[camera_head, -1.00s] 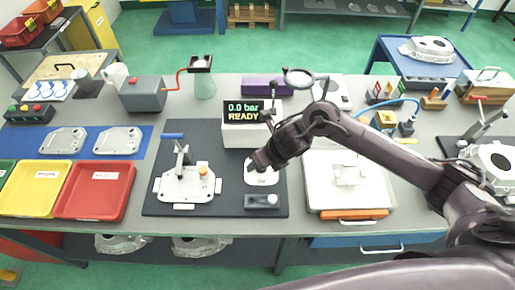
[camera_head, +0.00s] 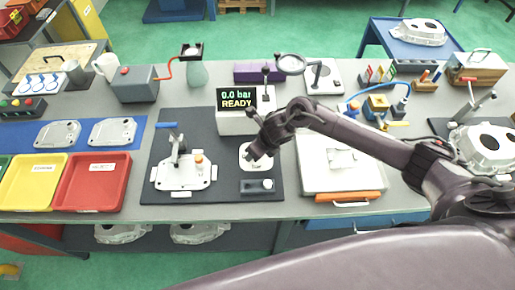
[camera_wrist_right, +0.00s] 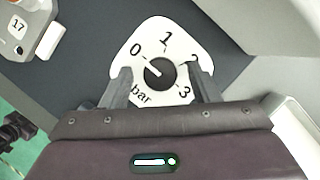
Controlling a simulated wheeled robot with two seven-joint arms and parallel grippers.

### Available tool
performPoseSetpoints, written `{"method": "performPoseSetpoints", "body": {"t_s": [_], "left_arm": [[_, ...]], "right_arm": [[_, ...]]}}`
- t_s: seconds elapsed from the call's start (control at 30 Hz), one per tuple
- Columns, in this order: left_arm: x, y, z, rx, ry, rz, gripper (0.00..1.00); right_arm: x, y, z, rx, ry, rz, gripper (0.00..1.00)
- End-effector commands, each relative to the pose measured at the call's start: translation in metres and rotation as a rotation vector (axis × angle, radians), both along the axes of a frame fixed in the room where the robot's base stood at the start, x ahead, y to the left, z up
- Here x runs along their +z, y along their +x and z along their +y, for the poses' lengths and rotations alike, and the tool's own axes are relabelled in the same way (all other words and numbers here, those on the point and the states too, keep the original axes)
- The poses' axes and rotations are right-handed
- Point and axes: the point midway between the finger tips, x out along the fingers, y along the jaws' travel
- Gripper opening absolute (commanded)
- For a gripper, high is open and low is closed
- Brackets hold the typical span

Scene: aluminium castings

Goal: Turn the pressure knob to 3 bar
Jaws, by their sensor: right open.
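The pressure dial plate (camera_wrist_right: 135,47) is white, marked 0, 1, 2, 3 and "bar", and shows in the right wrist view. Its dark round knob (camera_wrist_right: 160,73) has a white pointer line aimed at the 0. My right gripper (camera_wrist_right: 160,86) is open, with one finger on each side of the knob and a gap visible on both sides. In the head view my right gripper (camera_head: 253,156) is over the dial plate (camera_head: 245,150) and partly hides it; the knob is hidden there. The display (camera_head: 237,99) reads 0.0 bar READY. My left gripper is not in view.
Left of the dial, a fixture (camera_head: 183,174) with a blue-handled clamp stands on the dark mat (camera_head: 220,150). A small grey block with a knob (camera_head: 257,186) lies in front of the dial. A white lidded box (camera_head: 335,178) is at right, and a magnifier (camera_head: 290,64) stands behind.

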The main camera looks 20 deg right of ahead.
Motion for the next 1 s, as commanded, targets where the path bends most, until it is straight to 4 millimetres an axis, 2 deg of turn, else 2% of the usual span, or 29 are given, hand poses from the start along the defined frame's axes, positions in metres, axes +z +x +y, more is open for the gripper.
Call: {"method": "performPoseSetpoints", "body": {"t_s": [0.07, 0.4, 0.73, 1.0], "left_arm": [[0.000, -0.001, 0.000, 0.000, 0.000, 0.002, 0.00], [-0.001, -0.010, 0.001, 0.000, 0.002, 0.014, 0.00], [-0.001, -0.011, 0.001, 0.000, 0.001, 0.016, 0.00], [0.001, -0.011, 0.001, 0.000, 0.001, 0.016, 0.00]], "right_arm": [[0.000, 0.000, 0.000, 0.000, 0.000, 0.000, 0.55], [0.000, 0.000, 0.000, 0.000, 0.000, 0.000, 0.11], [0.001, 0.000, 0.000, -0.050, 0.000, -0.001, 0.11], [0.001, -0.001, 0.001, -0.227, -0.001, -0.002, 0.11]]}}
